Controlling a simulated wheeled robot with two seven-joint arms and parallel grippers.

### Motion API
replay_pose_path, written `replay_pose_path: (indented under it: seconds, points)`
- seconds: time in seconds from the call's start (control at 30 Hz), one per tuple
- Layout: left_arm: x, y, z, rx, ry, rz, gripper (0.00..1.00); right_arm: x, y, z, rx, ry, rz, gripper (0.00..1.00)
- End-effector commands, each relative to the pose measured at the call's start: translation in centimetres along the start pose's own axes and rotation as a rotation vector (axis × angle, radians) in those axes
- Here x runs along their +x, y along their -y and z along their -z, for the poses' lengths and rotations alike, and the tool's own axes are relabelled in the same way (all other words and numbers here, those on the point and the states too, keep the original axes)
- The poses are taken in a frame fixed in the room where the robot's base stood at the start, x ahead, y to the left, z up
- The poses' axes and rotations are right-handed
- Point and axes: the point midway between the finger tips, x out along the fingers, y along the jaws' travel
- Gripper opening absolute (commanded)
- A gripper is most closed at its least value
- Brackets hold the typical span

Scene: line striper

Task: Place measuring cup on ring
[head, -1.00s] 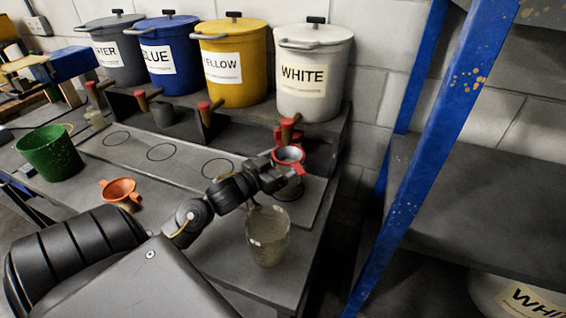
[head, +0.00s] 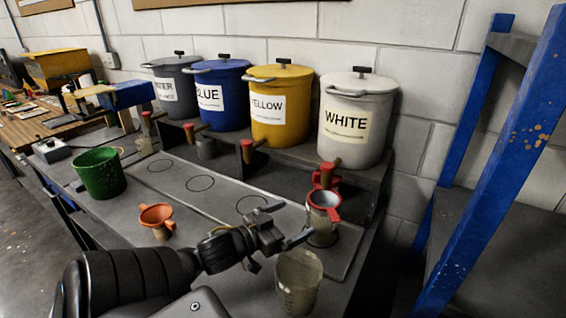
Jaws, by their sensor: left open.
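The measuring cup (head: 322,232) looks like the clear vessel with a red rim and side tabs. It stands upright on the mat below the white container's tap. Whether the red part is separate is unclear. The ring under it is mostly hidden. Other drawn rings (head: 200,183) lie empty to its left, the closest partly behind my wrist. My left gripper (head: 283,228) is open and empty at the lower left of the cup, a fingertip close to it; contact cannot be told. A clear beaker (head: 298,283) stands in front of the gripper. My right gripper is not in view.
White (head: 355,112), yellow (head: 278,105), blue (head: 217,95) and grey containers with taps stand on a raised shelf behind. A green bucket (head: 100,175) and orange funnel (head: 157,218) stand left. A blue rack post (head: 500,165) rises at right.

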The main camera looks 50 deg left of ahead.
Motion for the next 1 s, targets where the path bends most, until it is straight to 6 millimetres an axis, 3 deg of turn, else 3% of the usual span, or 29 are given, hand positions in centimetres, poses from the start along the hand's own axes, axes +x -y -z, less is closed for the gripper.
replay_pose_path:
  seconds: [0.27, 0.87, 1.0]
  points:
    - [-2.2, 0.0, 0.0, 0.0, 0.001, 0.001, 1.0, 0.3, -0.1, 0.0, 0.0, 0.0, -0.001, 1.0]
    - [-2.2, 0.0, 0.0, 0.0, 0.001, 0.0, 1.0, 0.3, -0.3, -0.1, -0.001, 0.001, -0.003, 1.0]
    - [-2.3, 0.0, 1.0, 0.0, 0.001, 0.0, 1.0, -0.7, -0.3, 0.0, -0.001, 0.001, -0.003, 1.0]
